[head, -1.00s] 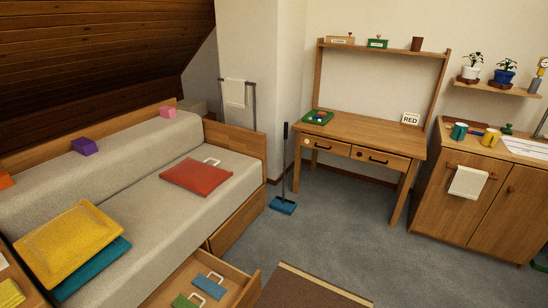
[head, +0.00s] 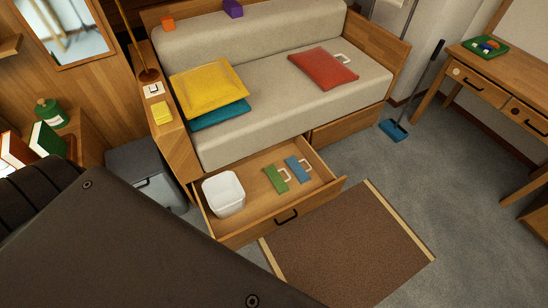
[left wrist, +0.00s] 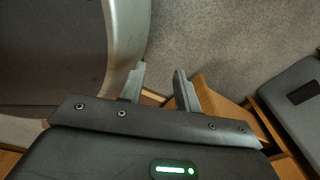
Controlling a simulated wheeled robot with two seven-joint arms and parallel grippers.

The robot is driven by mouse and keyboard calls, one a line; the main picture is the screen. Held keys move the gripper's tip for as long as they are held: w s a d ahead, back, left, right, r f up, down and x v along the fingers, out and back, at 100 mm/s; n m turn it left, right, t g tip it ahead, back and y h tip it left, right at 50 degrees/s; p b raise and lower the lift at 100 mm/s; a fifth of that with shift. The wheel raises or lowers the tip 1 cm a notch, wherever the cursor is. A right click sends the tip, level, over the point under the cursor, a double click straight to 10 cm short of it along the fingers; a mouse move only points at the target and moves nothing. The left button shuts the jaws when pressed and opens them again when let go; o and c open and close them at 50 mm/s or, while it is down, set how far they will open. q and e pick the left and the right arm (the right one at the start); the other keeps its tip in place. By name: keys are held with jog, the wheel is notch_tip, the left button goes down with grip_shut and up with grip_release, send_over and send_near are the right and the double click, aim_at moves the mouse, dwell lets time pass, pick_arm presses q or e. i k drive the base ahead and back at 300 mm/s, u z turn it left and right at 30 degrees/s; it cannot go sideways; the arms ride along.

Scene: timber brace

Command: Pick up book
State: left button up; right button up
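Several books stand at the left edge of the head view. One is a green book (head: 46,140) with pale page edges, and beside it is an orange-red book (head: 14,150), partly cut off by the frame and by my dark arm. My left gripper (left wrist: 160,88) shows in the left wrist view, its two fingers apart with nothing between them, above grey carpet. Its fingers do not show in the head view. My right gripper is in neither current view.
An open drawer (head: 262,236) holds a white tub (head: 223,192). A brown rug (head: 345,250) lies on open carpet.

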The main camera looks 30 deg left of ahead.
aim_at(43, 142)
jog(key=u, duration=1.7)
jog(key=k, duration=0.15)
jog(key=u, duration=1.55)
jog(key=i, duration=0.75)
